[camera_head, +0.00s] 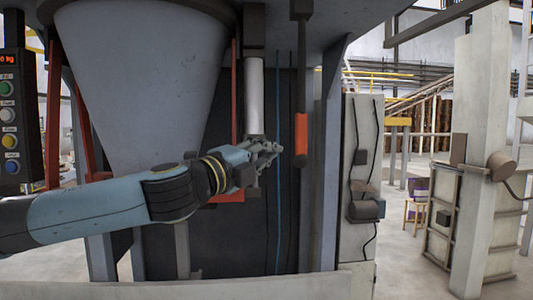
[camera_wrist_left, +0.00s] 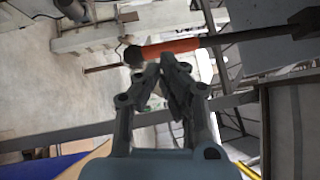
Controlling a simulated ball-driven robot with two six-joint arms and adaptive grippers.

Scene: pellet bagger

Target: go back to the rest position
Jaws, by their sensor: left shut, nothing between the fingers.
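My left arm comes in from the left in the head view, stretched across the front of the pellet bagger. My left gripper (camera_head: 277,148) is shut and empty, just left of the hanging lever with an orange grip (camera_head: 301,135). In the left wrist view my left gripper (camera_wrist_left: 168,62) has its fingertips together, and the orange grip (camera_wrist_left: 172,47) lies just beyond them. I cannot tell whether the fingers touch it. My right gripper is in neither view.
The grey hopper (camera_head: 140,80) fills the upper left. A control panel (camera_head: 10,125) with coloured buttons stands at the far left. A white cylinder (camera_head: 255,95) hangs behind my gripper. A pale post (camera_head: 478,150) stands at right, with open floor (camera_head: 400,250) before it.

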